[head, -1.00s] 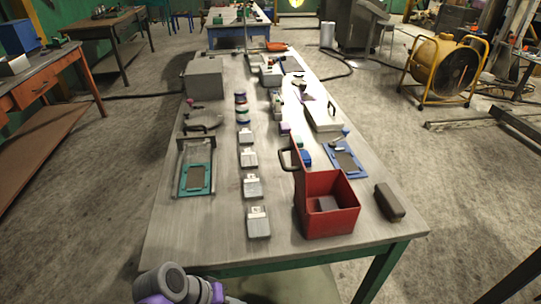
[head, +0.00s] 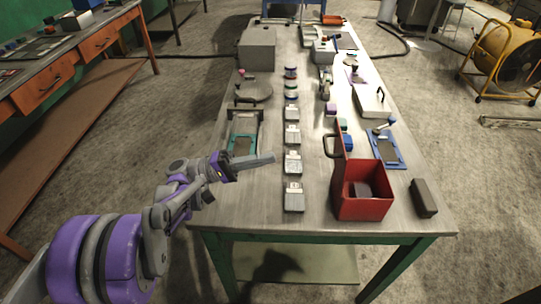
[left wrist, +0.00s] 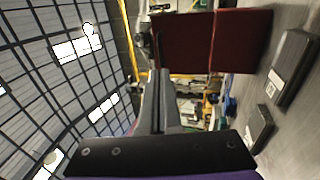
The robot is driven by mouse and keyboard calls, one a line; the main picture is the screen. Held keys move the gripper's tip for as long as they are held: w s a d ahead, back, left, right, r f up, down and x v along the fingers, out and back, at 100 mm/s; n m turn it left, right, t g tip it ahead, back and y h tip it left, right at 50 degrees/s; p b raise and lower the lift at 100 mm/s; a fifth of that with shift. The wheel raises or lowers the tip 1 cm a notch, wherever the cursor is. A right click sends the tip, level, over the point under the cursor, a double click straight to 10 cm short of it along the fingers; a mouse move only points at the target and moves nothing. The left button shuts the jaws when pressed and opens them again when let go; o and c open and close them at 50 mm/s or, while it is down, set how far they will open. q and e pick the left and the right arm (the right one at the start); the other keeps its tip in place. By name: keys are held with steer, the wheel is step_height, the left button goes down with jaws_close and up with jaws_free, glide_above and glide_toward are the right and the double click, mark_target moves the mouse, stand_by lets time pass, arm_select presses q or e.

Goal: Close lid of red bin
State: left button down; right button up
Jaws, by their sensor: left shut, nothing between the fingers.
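The red bin (head: 376,208) stands at the near right of the table, with a dark block (head: 360,190) inside. Its lid (head: 338,168) is open, standing upright along the bin's left side, with a dark handle (head: 331,146) pointing left. My left gripper (head: 272,158) is shut and empty over the table's left part, pointing right. It is left of the lid and clear of it. In the left wrist view, red surfaces of the bin and lid (left wrist: 187,42) show beyond the gripper fingers (left wrist: 160,102). My right gripper is not in view.
A row of grey blocks (head: 293,197) runs up the table (head: 250,208) between gripper and bin. A dark block (head: 424,198) lies right of the bin. A blue-framed tray (head: 386,148) is behind it, and a teal-framed tray (head: 242,144) is at left.

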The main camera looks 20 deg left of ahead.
arm_select(q)
steer(key=x, duration=1.1)
steer(key=shift+d+p, duration=0.2)
steer(key=shift+p, duration=0.2)
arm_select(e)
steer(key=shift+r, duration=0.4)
arm_select(q)
steer(key=shift+w+r, duration=0.1)
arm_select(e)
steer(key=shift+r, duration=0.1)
